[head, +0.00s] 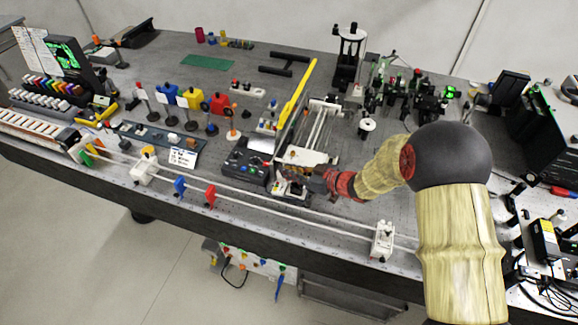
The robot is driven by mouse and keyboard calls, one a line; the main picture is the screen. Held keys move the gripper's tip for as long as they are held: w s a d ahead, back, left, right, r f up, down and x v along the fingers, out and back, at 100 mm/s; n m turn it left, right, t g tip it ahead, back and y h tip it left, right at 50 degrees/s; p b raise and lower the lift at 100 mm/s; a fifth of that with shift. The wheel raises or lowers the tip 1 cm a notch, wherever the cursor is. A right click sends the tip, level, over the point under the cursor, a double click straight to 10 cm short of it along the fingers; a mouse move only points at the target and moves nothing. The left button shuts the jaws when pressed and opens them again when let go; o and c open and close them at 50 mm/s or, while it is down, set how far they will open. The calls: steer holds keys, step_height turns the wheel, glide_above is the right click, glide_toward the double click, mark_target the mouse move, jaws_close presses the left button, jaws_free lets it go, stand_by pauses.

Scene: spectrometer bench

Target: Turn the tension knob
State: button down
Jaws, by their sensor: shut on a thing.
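My gripper (288,177) is small and dark in the head view, at the end of my arm, which reaches in from the right. It is shut at a small light-coloured unit (291,196) near the front edge of the bench. The tension knob is between the fingers and mostly hidden by them. How far the knob is turned cannot be made out.
A black control box (246,164) stands just left of my gripper. A long white rail (325,222) with coloured holders runs along the front edge. A yellow bar (299,95) rises behind. Optics (400,85) crowd the back right.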

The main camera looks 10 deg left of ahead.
steer(key=shift+w+r+n+g+p, duration=0.1)
steer(key=shift+r+n+g+p, duration=0.05)
steer(key=shift+n+g+p, duration=0.25)
steer(key=c, duration=1.8)
jaws_free()
steer(key=shift+o, duration=0.2)
steer(key=v, duration=0.8)
steer(key=shift+f, duration=0.2)
steer(key=shift+c, duration=0.4)
